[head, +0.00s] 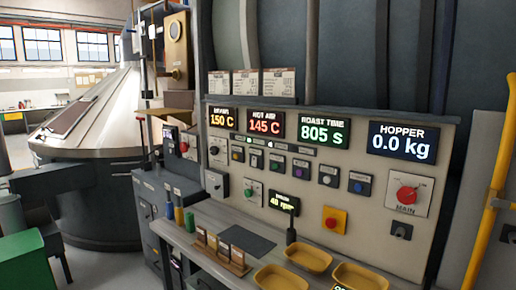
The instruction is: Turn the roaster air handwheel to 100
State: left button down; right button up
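I cannot make out a handwheel for the roaster air in the head view. The control panel (330,225) faces me, with a lit HOT AIR display (265,122) reading 145 C. A display to its left (222,118) reads 150 C. The ROAST TIME display (320,130) reads 805 s and the HOPPER display (403,142) reads 0.0 kg. A small display lower down (284,203) reads 40 rpm. Neither of my grippers shows in this view.
A shelf below the panel carries yellow trays (305,257) and a small rack (222,252). A red MAIN rotary switch (406,194) is at right, beside a yellow rail (492,200). A large metal cone-topped vessel (95,115) and a green bin (27,262) stand at left.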

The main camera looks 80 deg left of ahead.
aim_at(185, 147)
jog(key=u, duration=3.25)
jog(key=i+j+z, duration=0.1)
jog(key=z, duration=0.4)
jog(key=i+j+z, duration=0.25)
jog(key=i+j, duration=0.2)
jog(key=j, duration=0.25)
jog(key=i+j+z, duration=0.15)
jog(key=j, duration=0.25)
jog(key=i+j+z, duration=0.1)
jog(key=i+j, duration=0.15)
jog(key=j, duration=0.15)
jog(key=i+j+z, duration=0.15)
jog(key=j, duration=0.25)
